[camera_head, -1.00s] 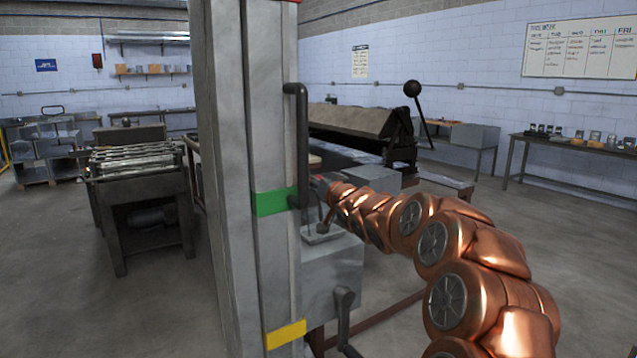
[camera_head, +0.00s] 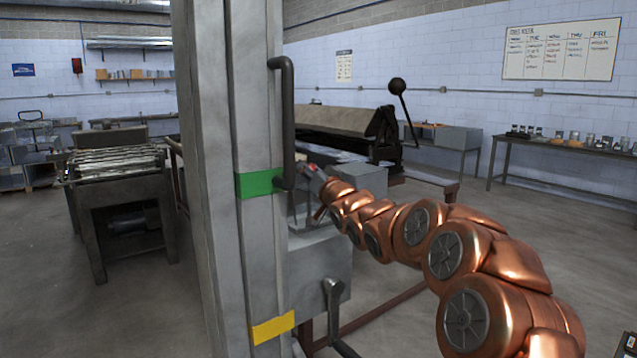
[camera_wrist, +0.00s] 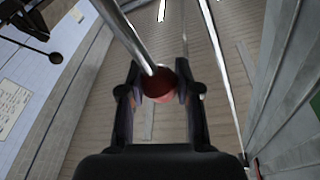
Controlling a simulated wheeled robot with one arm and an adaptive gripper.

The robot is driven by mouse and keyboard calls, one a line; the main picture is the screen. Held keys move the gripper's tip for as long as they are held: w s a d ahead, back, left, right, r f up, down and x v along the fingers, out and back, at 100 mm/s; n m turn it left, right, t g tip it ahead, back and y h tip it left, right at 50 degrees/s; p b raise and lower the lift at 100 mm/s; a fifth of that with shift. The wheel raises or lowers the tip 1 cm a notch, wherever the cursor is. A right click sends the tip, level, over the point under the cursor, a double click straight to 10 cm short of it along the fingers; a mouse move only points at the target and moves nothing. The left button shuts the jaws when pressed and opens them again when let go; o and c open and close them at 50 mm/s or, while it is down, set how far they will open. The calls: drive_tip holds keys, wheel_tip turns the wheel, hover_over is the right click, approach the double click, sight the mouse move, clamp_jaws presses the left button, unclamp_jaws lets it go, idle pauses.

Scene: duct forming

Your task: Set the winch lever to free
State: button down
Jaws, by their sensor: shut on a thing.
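The winch lever shows in the wrist view as a grey metal rod (camera_wrist: 128,38) ending in a dark red ball knob (camera_wrist: 159,84). My gripper (camera_wrist: 160,92) is shut on this knob, with one black finger on each side of it. In the head view my gripper (camera_head: 312,180) is at the end of the copper-coloured arm, just right of the tall grey mast, near its green band (camera_head: 260,183). The grey winch box (camera_head: 320,262) is below it. The lever's base and pivot are hard to make out behind my arm. A yellow band (camera_head: 272,328) is lower on the mast.
A dark bent handle (camera_head: 287,120) stands on the mast close to my gripper. A crank (camera_head: 333,300) hangs on the box's front. A bending machine (camera_head: 350,122) with a ball-topped lever (camera_head: 398,88) stands behind. Open floor lies to the right.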

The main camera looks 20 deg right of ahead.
drive_tip(key=s+d+f+m+t+b, duration=0.1)
drive_tip(key=s+t+b, duration=0.3)
drive_tip(key=b, duration=0.5)
drive_tip(key=shift+s+d+f+t, duration=0.35)
drive_tip(key=shift+s+f, duration=0.25)
drive_tip(key=shift+s, duration=0.55)
drive_tip(key=c, duration=0.8)
unclamp_jaws()
drive_tip(key=shift+o, duration=0.2)
drive_tip(key=shift+s, duration=0.1)
